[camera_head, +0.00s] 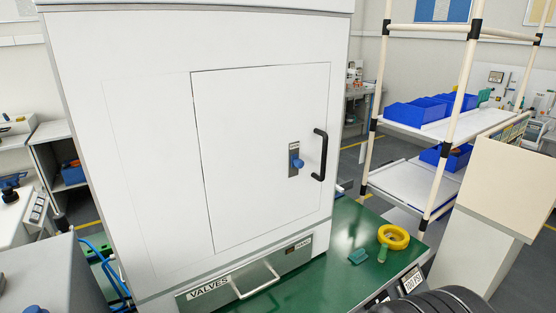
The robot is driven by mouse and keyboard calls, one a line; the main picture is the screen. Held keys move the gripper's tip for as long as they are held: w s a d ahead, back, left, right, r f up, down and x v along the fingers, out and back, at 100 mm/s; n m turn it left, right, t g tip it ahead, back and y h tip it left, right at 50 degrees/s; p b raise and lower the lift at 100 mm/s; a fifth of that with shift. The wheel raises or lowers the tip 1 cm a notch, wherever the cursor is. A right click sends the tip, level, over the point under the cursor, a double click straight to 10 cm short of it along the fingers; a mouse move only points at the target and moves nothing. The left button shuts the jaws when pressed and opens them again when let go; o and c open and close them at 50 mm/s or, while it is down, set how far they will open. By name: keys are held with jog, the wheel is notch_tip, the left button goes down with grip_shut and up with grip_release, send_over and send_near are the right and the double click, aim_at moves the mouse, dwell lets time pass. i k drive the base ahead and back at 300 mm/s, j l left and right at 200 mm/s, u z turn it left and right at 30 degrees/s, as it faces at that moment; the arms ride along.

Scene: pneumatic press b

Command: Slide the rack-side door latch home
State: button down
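A large white press enclosure (140,130) fills the left and middle of the head view. Its white door (245,150) sits flush with the panel and looks closed. Near the door's right edge, on the rack side, is a latch: a grey plate (293,151) with a blue knob (298,163). The knob sits about mid-height on the plate. I cannot tell how far the latch bolt reaches. A black bar handle (321,155) is just right of the latch. My gripper is not in view.
Below the door is a drawer labelled VALVES (240,278) with a protruding handle. A green bench top (335,275) carries yellow tape (393,237) and small green items. A pipe rack (466,90) with blue bins (415,112) stands right. A dark rounded part shows at bottom right.

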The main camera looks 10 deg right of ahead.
aim_at(300, 163)
jog(key=i+j+z, duration=0.1)
jog(key=z, duration=0.25)
jog(key=i+j+z, duration=0.4)
jog(key=z, duration=0.25)
